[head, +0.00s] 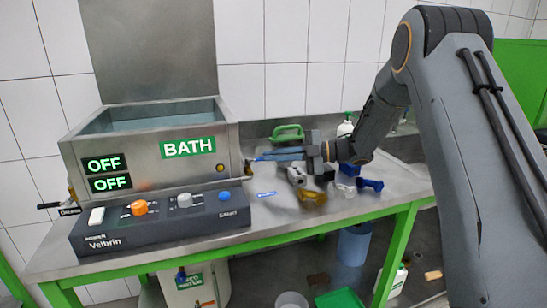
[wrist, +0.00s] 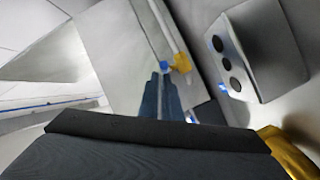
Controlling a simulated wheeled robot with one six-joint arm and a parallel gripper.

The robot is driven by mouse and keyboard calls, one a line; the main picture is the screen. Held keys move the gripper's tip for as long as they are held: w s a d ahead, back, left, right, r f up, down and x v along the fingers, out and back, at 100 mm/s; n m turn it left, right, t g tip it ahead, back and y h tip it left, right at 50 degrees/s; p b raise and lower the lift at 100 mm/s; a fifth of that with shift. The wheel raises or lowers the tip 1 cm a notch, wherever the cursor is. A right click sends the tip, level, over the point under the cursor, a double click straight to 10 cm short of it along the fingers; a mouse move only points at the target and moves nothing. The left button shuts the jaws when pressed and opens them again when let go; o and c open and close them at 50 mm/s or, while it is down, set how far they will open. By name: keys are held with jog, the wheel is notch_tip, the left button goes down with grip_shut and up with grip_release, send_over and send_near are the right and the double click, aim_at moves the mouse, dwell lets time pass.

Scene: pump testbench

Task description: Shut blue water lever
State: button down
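A small blue lever end (wrist: 163,67) shows in the wrist view, next to a yellow valve body (wrist: 181,63) on the side wall of the bath. In the head view the lever is hard to separate from my blue fingers; a bit of yellow valve (head: 247,163) shows at the bath's right wall. My gripper (head: 258,158) points left at that wall. In the wrist view its two blue fingers (wrist: 162,85) lie close together, with their tips just below the lever. I cannot tell whether they touch it or how wide the gap is.
The steel bath (head: 140,147) stands on the green-framed bench, showing OFF twice. In front is a dark control box (head: 160,222) with orange, grey and blue knobs. A green-handled item (head: 287,133), a yellow part (head: 312,196) and a blue part (head: 370,184) lie around my gripper.

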jog(key=shift+w+d, duration=0.2)
jog(key=shift+w, duration=0.05)
